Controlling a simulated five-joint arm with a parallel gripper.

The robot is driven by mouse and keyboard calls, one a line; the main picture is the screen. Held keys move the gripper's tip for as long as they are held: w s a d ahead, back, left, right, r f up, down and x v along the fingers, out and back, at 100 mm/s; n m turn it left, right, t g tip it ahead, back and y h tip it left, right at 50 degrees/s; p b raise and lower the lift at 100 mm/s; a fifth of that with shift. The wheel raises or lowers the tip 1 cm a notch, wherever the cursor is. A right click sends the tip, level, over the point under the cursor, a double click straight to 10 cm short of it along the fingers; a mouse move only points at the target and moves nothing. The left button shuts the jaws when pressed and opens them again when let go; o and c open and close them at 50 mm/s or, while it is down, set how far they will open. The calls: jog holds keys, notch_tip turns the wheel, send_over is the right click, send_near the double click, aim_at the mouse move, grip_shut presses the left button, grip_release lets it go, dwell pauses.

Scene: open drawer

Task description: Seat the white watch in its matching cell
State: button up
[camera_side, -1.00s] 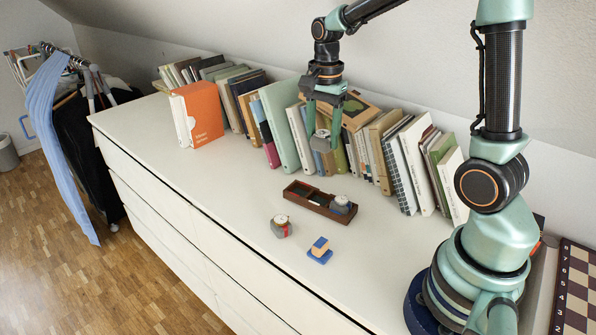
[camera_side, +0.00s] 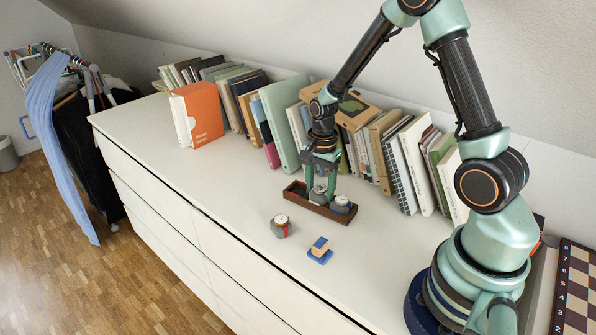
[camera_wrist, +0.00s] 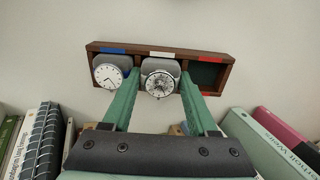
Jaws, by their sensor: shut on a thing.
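My gripper (camera_side: 320,188) points down over the dark wooden box (camera_side: 294,192), its fingers shut on a watch on a grey cushion (camera_wrist: 158,84), which I take for the white watch. In the wrist view this watch is at the middle cell, by the white label (camera_wrist: 163,54); whether it rests on the cell floor I cannot tell. Another watch (camera_wrist: 108,76) with a pale dial sits in the left cell by the blue label (camera_wrist: 114,50). The right cell (camera_wrist: 204,75), by the red label (camera_wrist: 210,59), is empty with a green floor.
A watch with a red band (camera_side: 280,226) lies on the white dresser top (camera_side: 230,195) in front of the box. Rows of books (camera_side: 290,125) stand close behind.

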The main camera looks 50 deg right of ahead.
aim_at(320, 188)
jog(key=shift+s+f, duration=0.15)
jog(key=shift+f, duration=0.8)
jog(key=o, duration=1.1)
jog(key=shift+o, duration=0.2)
notch_tip(320, 188, up, 13)
jog(key=s+a+r+n+t, duration=0.5)
jog(key=s+a+r+n, duration=0.3)
jog(key=n, duration=0.8)
jog(key=shift+s+a+r+n+t, duration=0.35)
jog(key=shift+a+r, duration=0.35)
jog(key=shift+r, duration=0.8)
